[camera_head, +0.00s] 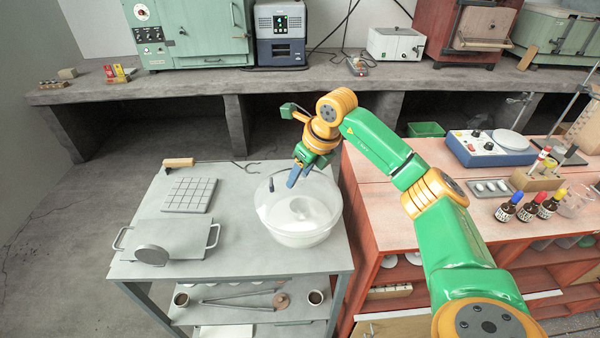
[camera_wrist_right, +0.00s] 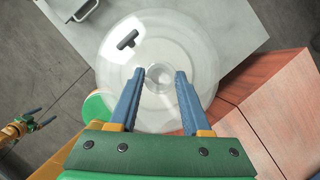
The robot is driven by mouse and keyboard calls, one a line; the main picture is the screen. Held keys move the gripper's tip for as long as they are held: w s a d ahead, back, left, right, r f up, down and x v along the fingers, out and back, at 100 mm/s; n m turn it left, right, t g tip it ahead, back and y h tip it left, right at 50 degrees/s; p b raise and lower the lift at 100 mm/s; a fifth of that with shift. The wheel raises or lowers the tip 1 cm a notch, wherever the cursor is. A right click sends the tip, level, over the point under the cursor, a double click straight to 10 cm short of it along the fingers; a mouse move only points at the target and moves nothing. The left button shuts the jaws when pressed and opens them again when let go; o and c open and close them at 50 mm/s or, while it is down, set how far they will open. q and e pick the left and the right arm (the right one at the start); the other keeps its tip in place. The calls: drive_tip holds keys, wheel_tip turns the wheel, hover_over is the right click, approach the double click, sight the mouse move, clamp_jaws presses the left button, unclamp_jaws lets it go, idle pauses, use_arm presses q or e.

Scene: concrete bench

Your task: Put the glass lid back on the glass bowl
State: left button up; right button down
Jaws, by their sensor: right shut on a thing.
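The clear glass bowl (camera_head: 303,233) stands on the grey trolley top, near its right edge. Its clear glass lid (camera_wrist_right: 193,43) shows as a round, see-through shape over the bowl in the right wrist view. A small dark piece (camera_head: 270,184) shows at the upper left of the glass. My right gripper (camera_head: 291,184) points down over the bowl, with blue fingers closed on the lid. It also shows in the right wrist view (camera_wrist_right: 166,74). Transparency hides the exact grip point and any gap between lid and bowl. My left gripper (camera_wrist_right: 46,117) shows small and empty, fingers apart, in the right wrist view.
On the grey trolley (camera_head: 235,254), a gridded tile (camera_head: 189,194), a handled metal tray (camera_head: 180,245) and a wooden-handled tool (camera_head: 180,163) lie left of the bowl. A red bench (camera_head: 417,223) with dropper bottles (camera_head: 508,208) stands close on the right.

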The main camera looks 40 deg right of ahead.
drive_tip(key=shift+f, duration=0.15)
drive_tip(key=shift+c, duration=1.8)
unclamp_jaws()
drive_tip(key=shift+s, duration=0.1)
drive_tip(key=shift+r, duration=0.25)
drive_tip(key=v, duration=1.2)
